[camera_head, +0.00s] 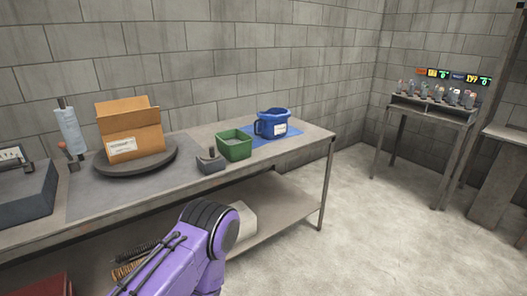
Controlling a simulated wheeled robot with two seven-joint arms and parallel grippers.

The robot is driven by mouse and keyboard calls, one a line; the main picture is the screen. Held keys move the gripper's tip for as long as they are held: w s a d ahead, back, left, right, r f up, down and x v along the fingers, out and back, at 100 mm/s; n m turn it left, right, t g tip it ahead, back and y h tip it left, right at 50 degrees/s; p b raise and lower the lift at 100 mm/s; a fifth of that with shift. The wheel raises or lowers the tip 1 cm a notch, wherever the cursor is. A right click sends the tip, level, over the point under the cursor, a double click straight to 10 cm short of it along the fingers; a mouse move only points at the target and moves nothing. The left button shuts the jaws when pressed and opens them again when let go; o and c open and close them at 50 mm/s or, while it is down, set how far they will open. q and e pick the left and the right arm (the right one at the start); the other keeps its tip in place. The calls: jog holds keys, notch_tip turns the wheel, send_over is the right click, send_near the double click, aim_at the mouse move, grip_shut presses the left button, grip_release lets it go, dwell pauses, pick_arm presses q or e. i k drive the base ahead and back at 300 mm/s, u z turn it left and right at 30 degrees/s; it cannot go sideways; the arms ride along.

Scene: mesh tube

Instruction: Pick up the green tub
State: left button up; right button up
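The green tub (235,147) stands upright on the grey workbench (196,178), towards its right end. It is open at the top and what lies inside is too small to make out. A purple arm link of mine comes in from the bottom, in front of the bench, with its dark rounded joint below and left of the tub. No gripper fingers show in the view, and nothing touches the tub.
A blue jug (272,123) stands on a blue mat (290,133) just right of the tub. A dark grey block with a handle (210,162) is close on its left. A cardboard box (133,132) sits on a round dark turntable (108,168). Open floor (375,240) lies right.

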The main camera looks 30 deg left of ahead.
aim_at(236, 146)
jog(key=z, duration=0.25)
jog(key=i, duration=2.3)
jog(key=u, duration=1.5)
jog(key=i, duration=0.9)
jog(key=u, duration=0.9)
